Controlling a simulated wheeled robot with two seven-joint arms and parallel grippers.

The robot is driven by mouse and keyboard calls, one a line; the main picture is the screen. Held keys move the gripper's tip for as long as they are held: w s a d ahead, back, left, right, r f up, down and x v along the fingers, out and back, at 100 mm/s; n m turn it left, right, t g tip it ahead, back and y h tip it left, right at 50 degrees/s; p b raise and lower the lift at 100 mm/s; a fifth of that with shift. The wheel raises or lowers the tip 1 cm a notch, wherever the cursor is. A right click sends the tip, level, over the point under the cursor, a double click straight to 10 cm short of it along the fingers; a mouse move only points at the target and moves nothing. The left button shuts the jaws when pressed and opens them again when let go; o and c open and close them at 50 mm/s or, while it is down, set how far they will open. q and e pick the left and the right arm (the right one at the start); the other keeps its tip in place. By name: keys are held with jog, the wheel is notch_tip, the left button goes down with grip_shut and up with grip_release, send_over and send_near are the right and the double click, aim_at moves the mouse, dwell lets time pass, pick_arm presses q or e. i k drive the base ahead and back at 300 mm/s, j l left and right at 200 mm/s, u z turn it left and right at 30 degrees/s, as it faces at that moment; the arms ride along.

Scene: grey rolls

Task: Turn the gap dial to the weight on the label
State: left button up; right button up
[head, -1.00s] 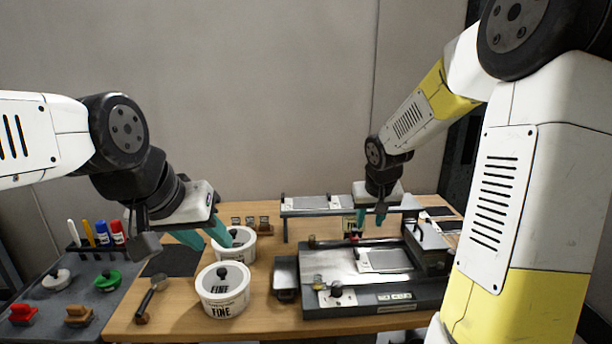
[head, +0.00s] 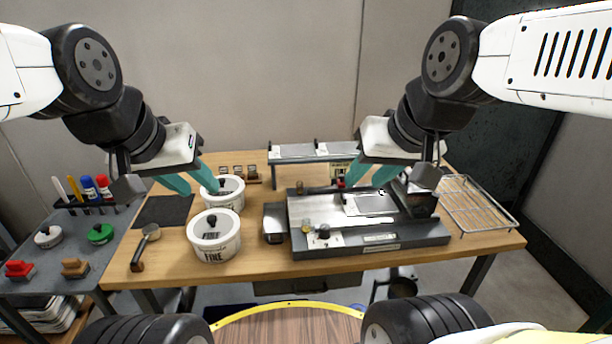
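The grey roll machine (head: 410,242) stands on the wooden table, with a bright metal bed and a pale sheet-like panel on top. A black knob (head: 324,231) sits on a light plate at its front left, with a small yellowish knob (head: 306,226) beside it. I cannot tell which is the gap dial. Small labels (head: 380,238) are on the front face, too small to read. My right gripper (head: 363,184) is open and empty above the machine's back part, apart from both knobs. My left gripper (head: 198,189) is open above the rear white tub.
Two white lidded tubs (head: 215,252) stand left of the machine, with a scoop (head: 145,245) and dark mat (head: 163,211) beyond. A raised rack (head: 300,153) stands behind. A wire rack (head: 475,205) is at right. A grey side table (head: 60,265) holds pens and stamps.

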aim_at(324, 228)
jog(key=i+l, duration=0.15)
jog(key=l, duration=0.25)
jog(key=i+l, duration=0.1)
jog(key=l, duration=0.25)
jog(key=i+l, duration=0.15)
jog(key=l, duration=0.25)
jog(key=u, duration=0.05)
